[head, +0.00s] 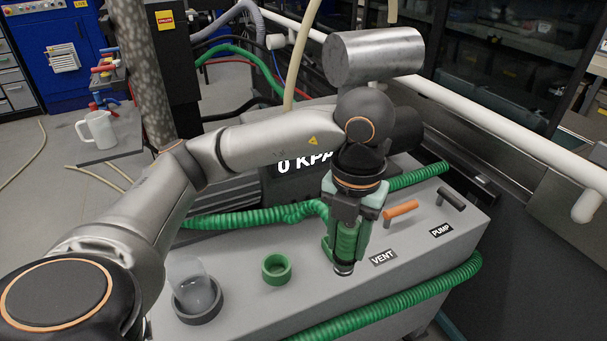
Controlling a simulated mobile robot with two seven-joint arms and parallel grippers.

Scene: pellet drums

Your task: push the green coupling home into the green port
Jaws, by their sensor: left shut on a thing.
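My left gripper (346,246) is shut on the green coupling (348,240), a ribbed green cylinder with a silver lower end. It points down, slightly tilted, above the grey console. The green port (276,270) is an open green ring on the console top, to the left of the coupling. The coupling is apart from the port. The gripper fingers partly cover the coupling's sides. A ribbed green hose (265,214) runs behind the gripper; its join to the coupling is hidden. My right gripper is not in view.
A dark ring holding a clear cup (190,270) stands left of the port. An orange lever (401,208) marked VENT and a dark lever (451,199) marked PUMP are to the right. Another green hose (400,303) crosses the console's front. A display (283,185) is partly hidden behind my arm.

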